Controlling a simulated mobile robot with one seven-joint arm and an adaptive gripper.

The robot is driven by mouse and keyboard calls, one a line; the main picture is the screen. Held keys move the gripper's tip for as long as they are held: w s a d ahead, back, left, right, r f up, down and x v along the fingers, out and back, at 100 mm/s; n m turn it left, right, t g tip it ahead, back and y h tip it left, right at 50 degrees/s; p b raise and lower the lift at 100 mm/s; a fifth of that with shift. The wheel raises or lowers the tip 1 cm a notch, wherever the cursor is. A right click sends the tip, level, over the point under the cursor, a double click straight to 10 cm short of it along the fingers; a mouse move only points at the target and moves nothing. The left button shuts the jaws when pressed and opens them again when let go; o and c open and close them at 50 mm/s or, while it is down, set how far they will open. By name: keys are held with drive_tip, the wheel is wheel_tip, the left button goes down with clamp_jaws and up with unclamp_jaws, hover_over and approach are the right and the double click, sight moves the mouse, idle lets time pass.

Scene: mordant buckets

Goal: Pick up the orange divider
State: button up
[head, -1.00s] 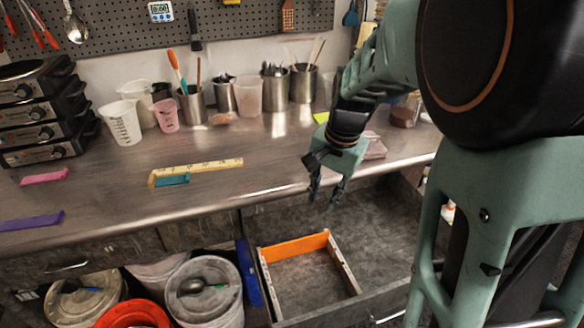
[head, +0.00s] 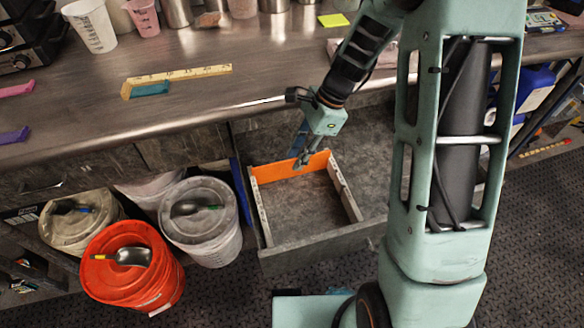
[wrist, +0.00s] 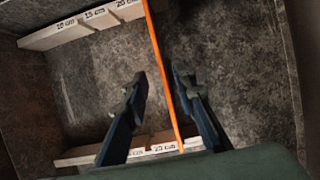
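The orange divider (head: 272,172) stands on edge across the open drawer (head: 325,243), between two pale notched wooden strips. In the wrist view the divider (wrist: 160,65) shows as a thin orange line, seen from above. My gripper (head: 301,161) is low over the drawer at the divider. My fingers hide part of the divider in the head view.
The wooden strips (head: 343,192) carry centimetre marks, also seen in the wrist view (wrist: 85,25). The drawer looks otherwise empty. The steel counter (head: 200,105) overhangs behind it, with a ruler and a teal divider (head: 150,89) on top. Buckets, one red (head: 125,285), stand left of the drawer.

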sight(286, 178)
drive_tip(key=x, duration=0.3)
drive_tip(key=b+x, duration=0.1)
drive_tip(key=x, duration=0.1)
drive_tip(key=shift+w+d+f, duration=0.15)
drive_tip(key=shift+w, duration=0.1)
clamp_jaws()
